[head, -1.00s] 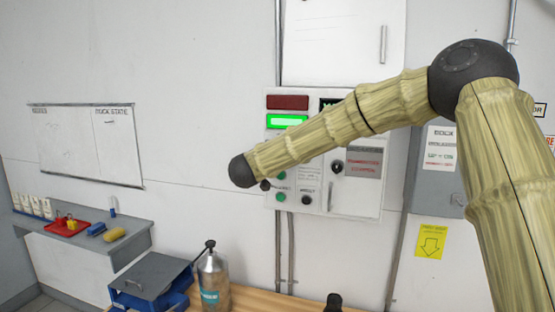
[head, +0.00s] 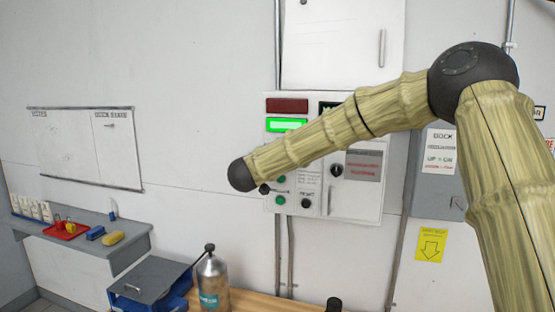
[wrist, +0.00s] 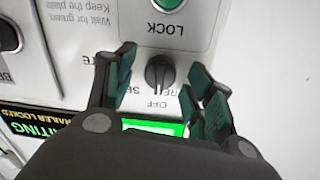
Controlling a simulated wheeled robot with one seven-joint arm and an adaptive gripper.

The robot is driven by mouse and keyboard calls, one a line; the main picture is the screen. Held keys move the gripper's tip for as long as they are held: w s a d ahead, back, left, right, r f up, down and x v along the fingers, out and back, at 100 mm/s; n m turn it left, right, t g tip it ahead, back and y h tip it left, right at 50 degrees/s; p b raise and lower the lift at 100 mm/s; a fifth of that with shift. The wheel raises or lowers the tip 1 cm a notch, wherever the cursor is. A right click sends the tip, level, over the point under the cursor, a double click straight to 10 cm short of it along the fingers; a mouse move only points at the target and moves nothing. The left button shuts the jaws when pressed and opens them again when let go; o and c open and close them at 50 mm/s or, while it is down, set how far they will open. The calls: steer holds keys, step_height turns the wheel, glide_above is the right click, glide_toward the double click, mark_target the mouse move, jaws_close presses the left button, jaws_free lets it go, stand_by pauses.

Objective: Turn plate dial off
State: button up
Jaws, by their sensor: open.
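The plate dial (wrist: 160,73) is a small dark round knob with a raised grip bar on a light panel. In the wrist view, which shows the panel upside down, its bar runs roughly up and down. An OFF label (wrist: 157,104) is printed below it in that picture, with partly covered words to either side. My gripper (wrist: 161,62) is open, with one green-padded finger on each side of the dial and visible gaps to it. In the head view my arm crosses in front of the control box (head: 350,205) and I cannot make out the dial or my gripper.
A green LOCK button (wrist: 167,4) lies close to the dial, and another black knob (wrist: 8,38) is at the left. A lit green display (head: 286,125) is on the box. A metal bottle (head: 212,284) stands on the wooden bench (head: 262,304) below.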

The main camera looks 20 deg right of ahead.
steer(key=v, duration=1.1)
steer(key=shift+s+a, duration=0.2)
steer(key=shift+s, duration=0.1)
